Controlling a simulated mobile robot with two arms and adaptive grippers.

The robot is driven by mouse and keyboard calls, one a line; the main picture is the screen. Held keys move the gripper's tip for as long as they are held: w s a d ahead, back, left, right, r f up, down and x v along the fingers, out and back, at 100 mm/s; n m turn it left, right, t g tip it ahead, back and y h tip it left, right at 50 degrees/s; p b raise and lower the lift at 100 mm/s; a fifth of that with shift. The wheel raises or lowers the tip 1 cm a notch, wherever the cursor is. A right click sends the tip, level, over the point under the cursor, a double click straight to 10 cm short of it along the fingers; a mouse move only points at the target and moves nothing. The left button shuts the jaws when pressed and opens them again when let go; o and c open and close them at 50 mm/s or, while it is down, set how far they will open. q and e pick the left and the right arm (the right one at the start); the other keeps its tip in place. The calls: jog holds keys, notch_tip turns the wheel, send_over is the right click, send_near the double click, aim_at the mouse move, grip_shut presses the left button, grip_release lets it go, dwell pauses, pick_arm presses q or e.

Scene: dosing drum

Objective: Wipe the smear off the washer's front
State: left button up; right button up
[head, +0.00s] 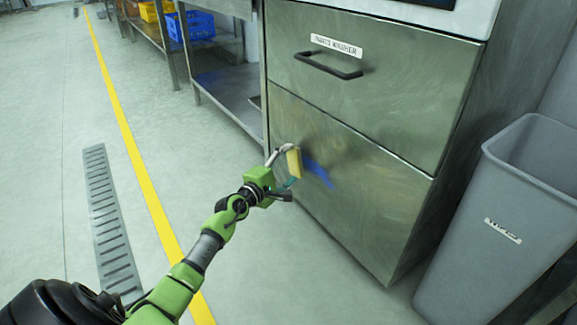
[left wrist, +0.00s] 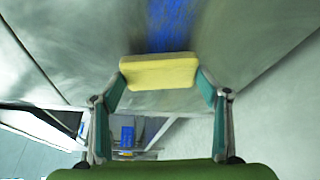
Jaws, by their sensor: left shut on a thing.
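The washer (head: 330,100) is a steel cabinet with a dark handle and a label on its upper panel. A blue smear (head: 319,174) lies on its lower front panel; it also shows in the left wrist view (left wrist: 171,24). My left gripper (head: 288,167) is shut on a yellow sponge (head: 294,163), held at the panel just left of the smear. In the left wrist view the sponge (left wrist: 159,72) sits between both fingers, with the smear running up beyond it. I cannot tell whether the sponge touches the panel. My right gripper is not in view.
A grey bin (head: 500,220) stands right of the washer. A steel shelf table (head: 225,95) stands to the left, with a blue crate (head: 191,26) and a yellow crate (head: 156,11) behind. The floor left of the washer is clear, with a drain grate (head: 108,220).

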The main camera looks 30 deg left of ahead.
pick_arm(q)
jog(key=shift+w+d, duration=0.3)
jog(key=shift+w, duration=0.45)
jog(key=shift+s+d+r+p, duration=0.1)
jog(key=shift+s+d+p, duration=0.2)
jog(key=shift+d+p, duration=0.45)
jog(key=shift+s+d, duration=0.1)
jog(key=shift+d+p, duration=0.15)
jog(key=shift+p, duration=0.2)
